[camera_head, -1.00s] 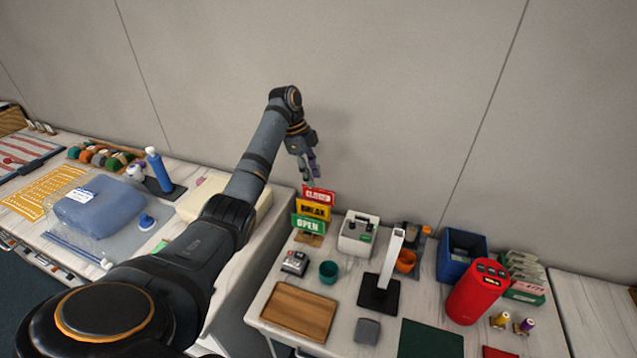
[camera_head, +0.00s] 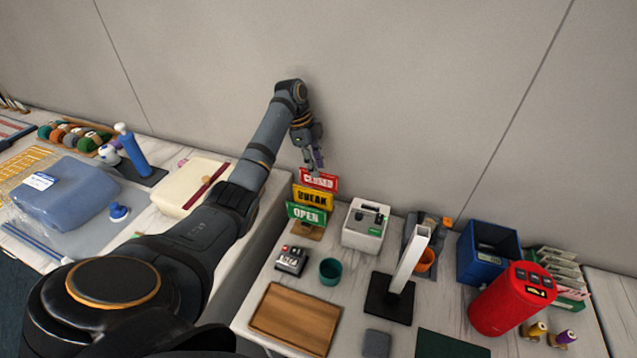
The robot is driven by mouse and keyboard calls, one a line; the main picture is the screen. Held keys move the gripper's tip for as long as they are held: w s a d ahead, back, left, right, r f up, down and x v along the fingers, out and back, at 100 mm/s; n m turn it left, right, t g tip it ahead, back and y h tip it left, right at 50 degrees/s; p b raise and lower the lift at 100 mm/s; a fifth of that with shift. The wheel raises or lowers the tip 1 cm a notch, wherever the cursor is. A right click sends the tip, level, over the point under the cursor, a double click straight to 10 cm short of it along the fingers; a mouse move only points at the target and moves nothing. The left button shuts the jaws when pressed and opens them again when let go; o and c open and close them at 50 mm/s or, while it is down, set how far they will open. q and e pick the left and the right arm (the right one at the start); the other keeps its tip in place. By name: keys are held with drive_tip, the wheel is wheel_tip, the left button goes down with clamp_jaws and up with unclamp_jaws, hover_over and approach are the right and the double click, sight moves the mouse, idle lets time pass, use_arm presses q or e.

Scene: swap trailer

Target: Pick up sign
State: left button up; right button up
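A stack of three small signs stands on a wooden base (camera_head: 308,231) at the back left of the right-hand table. The red CLOSED sign (camera_head: 319,181) is at the top, the yellow BREAK sign (camera_head: 313,198) in the middle and the green OPEN sign (camera_head: 304,214) lowest. My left gripper (camera_head: 314,163) points down right at the upper edge of the CLOSED sign. Its fingers are small and seen edge-on, so I cannot tell whether they are apart, shut, or touching the sign. My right gripper is not in view.
A grey-white box (camera_head: 362,228), a teal cup (camera_head: 330,271), a small black device (camera_head: 291,260) and a white post on a black base (camera_head: 391,298) stand near the signs. A wooden tray (camera_head: 295,319) lies in front. The wall rises close behind.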

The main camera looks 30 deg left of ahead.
sight(322, 190)
use_arm(q)
drive_tip(key=shift+x, duration=1.05)
drive_tip(key=p+x, duration=0.1)
drive_tip(key=x, duration=0.3)
drive_tip(key=shift+d+f, duration=0.1)
drive_tip(key=shift+f, duration=0.45)
clamp_jaws()
